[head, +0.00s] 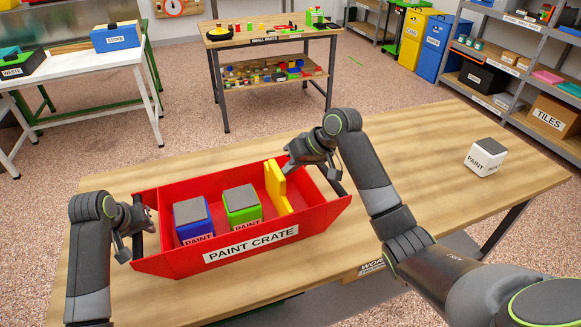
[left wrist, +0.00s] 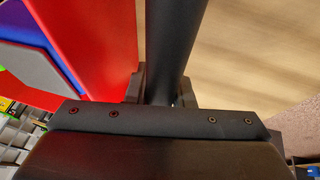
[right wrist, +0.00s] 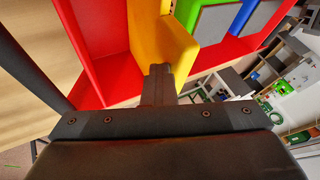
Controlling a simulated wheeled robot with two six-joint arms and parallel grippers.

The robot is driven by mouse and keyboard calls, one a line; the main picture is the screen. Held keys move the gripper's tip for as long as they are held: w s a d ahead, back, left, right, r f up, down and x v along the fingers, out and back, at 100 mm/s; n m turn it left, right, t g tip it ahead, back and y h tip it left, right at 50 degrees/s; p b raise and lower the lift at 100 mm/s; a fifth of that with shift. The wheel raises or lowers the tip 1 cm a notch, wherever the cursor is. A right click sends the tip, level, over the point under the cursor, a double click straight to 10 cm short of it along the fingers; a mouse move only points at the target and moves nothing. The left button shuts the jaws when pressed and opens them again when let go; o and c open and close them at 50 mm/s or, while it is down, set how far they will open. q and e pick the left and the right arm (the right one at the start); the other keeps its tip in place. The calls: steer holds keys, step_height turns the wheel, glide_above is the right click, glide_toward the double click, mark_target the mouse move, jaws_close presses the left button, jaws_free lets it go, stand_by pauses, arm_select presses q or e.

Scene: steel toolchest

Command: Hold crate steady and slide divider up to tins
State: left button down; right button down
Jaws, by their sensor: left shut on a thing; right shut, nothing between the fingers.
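The red paint crate (head: 300,229) sits on the wooden workbench. Inside stand a blue paint tin (head: 194,231) and, right of it, a green paint tin (head: 242,214), both with grey lids. The yellow divider (head: 275,186) stands upright just right of the green tin; I cannot tell whether they touch. My left gripper (head: 132,232) is shut on the crate's dark left handle (left wrist: 175,45). My right gripper (head: 291,167) is shut and empty at the divider's far right side. In the right wrist view its fingertips (right wrist: 160,72) overlap the divider (right wrist: 150,35); contact is unclear.
The bench right of the crate is mostly clear.

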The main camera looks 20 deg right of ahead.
arm_select(q)
steer(key=shift+s+d+f, duration=0.2)
steer(key=shift+f, duration=0.2)
arm_select(e)
steer(key=a, duration=1)
steer(key=shift+s+a, duration=0.15)
steer(key=shift+a, duration=0.2)
arm_select(q)
steer(key=shift+a, duration=0.15)
arm_select(e)
steer(key=s+d+r, duration=0.3)
steer(key=d+r, duration=0.5)
steer(key=d, duration=0.1)
steer(key=shift+s, duration=0.35)
